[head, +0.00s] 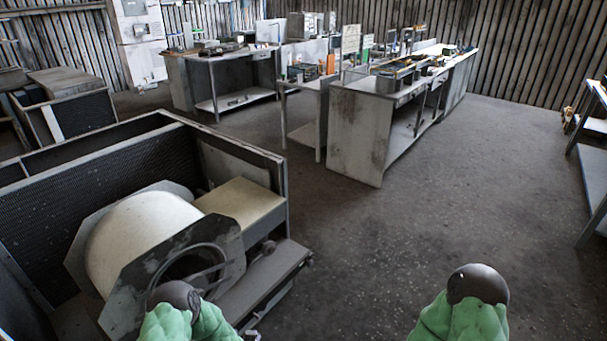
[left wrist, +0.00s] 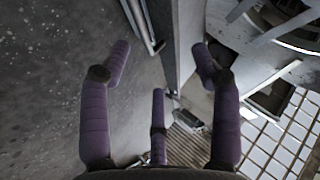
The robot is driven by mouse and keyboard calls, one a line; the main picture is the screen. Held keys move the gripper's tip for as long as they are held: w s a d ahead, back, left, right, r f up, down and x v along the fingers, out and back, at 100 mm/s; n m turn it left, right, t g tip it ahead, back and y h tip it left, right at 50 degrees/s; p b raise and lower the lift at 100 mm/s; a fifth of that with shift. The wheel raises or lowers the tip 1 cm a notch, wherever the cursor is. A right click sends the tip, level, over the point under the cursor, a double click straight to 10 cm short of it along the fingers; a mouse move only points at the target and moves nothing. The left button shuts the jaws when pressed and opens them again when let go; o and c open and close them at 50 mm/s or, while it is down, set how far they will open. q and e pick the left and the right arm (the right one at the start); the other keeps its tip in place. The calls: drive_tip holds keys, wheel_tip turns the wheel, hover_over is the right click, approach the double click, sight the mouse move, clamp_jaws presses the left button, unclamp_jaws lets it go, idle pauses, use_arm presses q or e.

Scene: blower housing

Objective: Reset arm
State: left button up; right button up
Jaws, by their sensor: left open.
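The blower housing (head: 135,235), with a cream drum and a grey angular side plate, sits inside a dark metal casing at the left of the head view. My left gripper (left wrist: 160,65) shows in the left wrist view with its purple fingers spread apart and nothing between them. Behind the fingers are the grey floor and grey metal parts at the right. In the head view only rounded dark joints and green sleeves of my arms show at the bottom, the left one in front of the side plate. Both grippers are hidden there.
A workbench (head: 355,135) with tools and boxes on top stands at the back centre. Another bench (head: 185,80) stands behind to the left. A table edge (head: 592,180) shows at the far right. The concrete floor (head: 400,230) between is clear.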

use_arm(q)
drive_tip(key=s+d+f+n+g+h, duration=0.1)
drive_tip(key=s+d+n+g+h, duration=0.2)
drive_tip(key=s, duration=0.7)
drive_tip(key=d+n+h, duration=0.1)
drive_tip(key=d, duration=0.1)
drive_tip(key=shift+s+d+g, duration=0.15)
drive_tip(key=shift+d+g, duration=0.2)
drive_tip(key=shift+g, duration=0.05)
drive_tip(key=s+d+r+n+g+h, duration=0.1)
drive_tip(key=s, duration=0.4)
drive_tip(key=s+d+r+n+g+h, duration=0.1)
drive_tip(key=s+d+n+g, duration=0.1)
drive_tip(key=s, duration=0.4)
drive_tip(key=s+d+r+n+g+h, duration=0.1)
drive_tip(key=s+g, duration=0.1)
drive_tip(key=s, duration=0.3)
drive_tip(key=shift+s+d+r, duration=0.25)
drive_tip(key=shift+r, duration=0.05)
drive_tip(key=shift+w, duration=0.1)
